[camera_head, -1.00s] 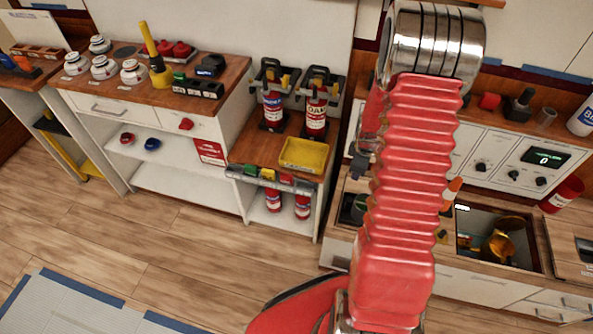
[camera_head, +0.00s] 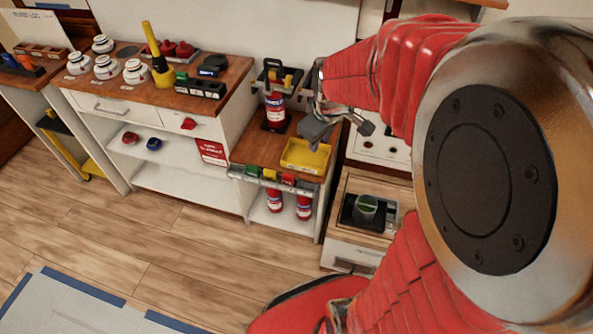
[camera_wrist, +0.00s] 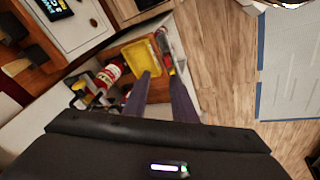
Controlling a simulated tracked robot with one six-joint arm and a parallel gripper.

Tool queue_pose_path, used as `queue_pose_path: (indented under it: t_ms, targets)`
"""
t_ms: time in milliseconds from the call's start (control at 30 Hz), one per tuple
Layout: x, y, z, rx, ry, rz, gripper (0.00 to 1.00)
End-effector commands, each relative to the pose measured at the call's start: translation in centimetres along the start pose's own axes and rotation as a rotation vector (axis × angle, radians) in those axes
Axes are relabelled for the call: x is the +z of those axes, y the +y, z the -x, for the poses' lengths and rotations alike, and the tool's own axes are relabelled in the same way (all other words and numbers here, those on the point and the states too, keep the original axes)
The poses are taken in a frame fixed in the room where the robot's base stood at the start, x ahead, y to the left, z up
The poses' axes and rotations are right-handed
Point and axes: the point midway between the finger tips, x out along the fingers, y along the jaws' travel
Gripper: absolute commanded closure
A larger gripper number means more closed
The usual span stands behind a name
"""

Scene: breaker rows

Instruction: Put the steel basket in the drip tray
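The yellow tray (camera_head: 305,157), which I take for the drip tray, lies on the low wooden shelf top and looks empty. It also shows in the wrist view (camera_wrist: 133,53), beyond my fingertips. My gripper (camera_head: 339,127) is above and behind the tray in the head view. Its two dark fingers stand apart with nothing seen between them in the wrist view (camera_wrist: 158,76). I cannot make out a steel basket for sure in either view. My arm covers much of the right counter in the head view.
A red extinguisher (camera_head: 275,105) stands behind the tray, near my gripper. A row of coloured breakers (camera_head: 270,176) runs along the shelf's front edge. A cup with green inside (camera_head: 365,208) stands in the right counter. The wooden floor (camera_head: 180,260) is clear.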

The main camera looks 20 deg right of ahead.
Motion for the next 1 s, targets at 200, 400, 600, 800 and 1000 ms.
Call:
queue_pose_path:
  t_ms: [200,400,600,800,1000]
  targets:
    - [-0.1,-3.5,4.8,-0.003,0.043,-0.082,0.76]
    - [0.7,-6.6,8.6,-0.015,0.077,-0.163,0.76]
    - [2.1,-9.6,11.8,-0.033,0.11,-0.244,0.76]
    - [4.0,-12.4,14.4,-0.057,0.14,-0.323,0.76]
    - [5.3,-13.9,15.7,-0.074,0.154,-0.376,0.76]
